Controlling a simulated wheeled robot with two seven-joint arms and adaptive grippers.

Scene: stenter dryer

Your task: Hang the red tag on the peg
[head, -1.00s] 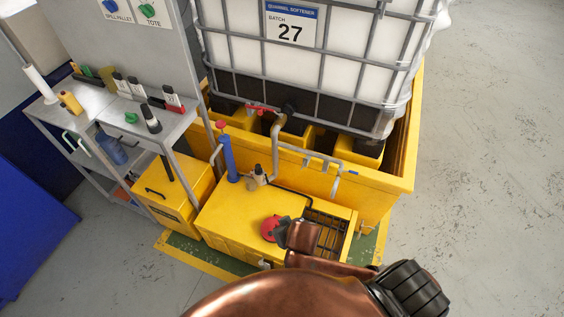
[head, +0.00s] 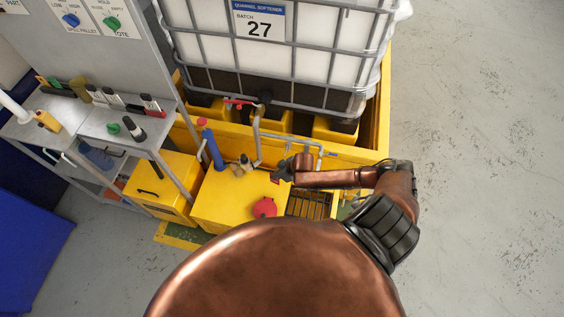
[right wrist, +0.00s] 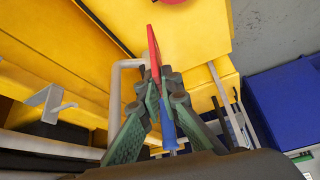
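My right gripper (head: 283,172) is above the yellow box, to the right of the blue post (head: 212,148). In the right wrist view, its green fingers (right wrist: 165,85) are closed together on the thin red tag (right wrist: 153,52), seen nearly edge-on. A small red bit of the tag (head: 275,181) shows under the fingertips in the head view. The tag is held in the air. I cannot make out which part is the peg. My left gripper is not in view.
Grey pipes with a red-handled valve (head: 240,102) stand behind. The caged tote (head: 290,50) is at the back, a grey workbench (head: 95,125) at left. Floor at right is clear.

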